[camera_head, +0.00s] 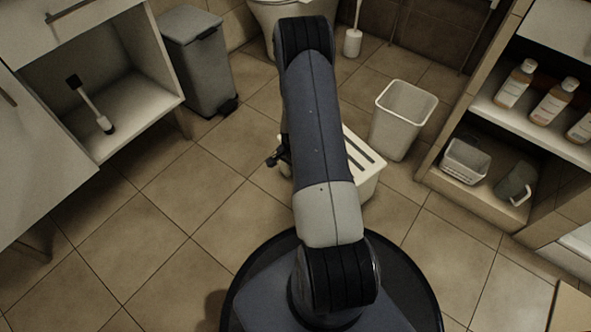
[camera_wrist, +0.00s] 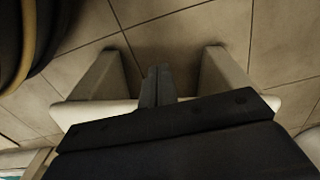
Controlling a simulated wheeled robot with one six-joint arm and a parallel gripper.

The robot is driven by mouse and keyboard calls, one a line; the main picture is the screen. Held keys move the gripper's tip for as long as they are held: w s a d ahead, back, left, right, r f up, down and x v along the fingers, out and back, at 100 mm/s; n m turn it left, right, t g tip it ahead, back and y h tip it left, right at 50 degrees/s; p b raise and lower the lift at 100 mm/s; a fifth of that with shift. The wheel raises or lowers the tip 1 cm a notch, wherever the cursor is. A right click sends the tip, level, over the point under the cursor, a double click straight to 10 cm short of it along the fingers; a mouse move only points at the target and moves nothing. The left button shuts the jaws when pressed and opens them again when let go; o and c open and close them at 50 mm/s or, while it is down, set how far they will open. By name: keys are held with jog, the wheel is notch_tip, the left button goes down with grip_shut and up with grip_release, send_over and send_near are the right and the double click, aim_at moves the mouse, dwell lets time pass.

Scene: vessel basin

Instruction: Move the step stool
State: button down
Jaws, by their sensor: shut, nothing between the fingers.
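The step stool (camera_head: 366,172) is low and off-white with dark slots in its top. In the head view it stands on the tiled floor, and my arm hides its left and middle parts. In the wrist view, two of its legs (camera_wrist: 227,72) and a pale edge (camera_wrist: 85,112) show on both sides of my gripper (camera_wrist: 157,72). My gripper is shut and empty, with its fingertips between the two legs in that view. In the head view, dark parts of my gripper (camera_head: 278,157) show just left of my arm. Whether it touches the stool cannot be told.
A white bin (camera_head: 402,120) stands just behind and right of the stool. A grey pedal bin (camera_head: 197,62), toilet (camera_head: 290,12) and toilet brush (camera_head: 353,42) stand farther back. An open cabinet (camera_head: 135,122) is left, a shelf unit (camera_head: 437,165) right. Floor at left front is clear.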

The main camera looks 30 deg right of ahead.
notch_tip(320, 180, up, 10)
jog(key=p, duration=0.4)
jog(key=shift+s+a, duration=0.15)
jog(key=shift+a, duration=0.2)
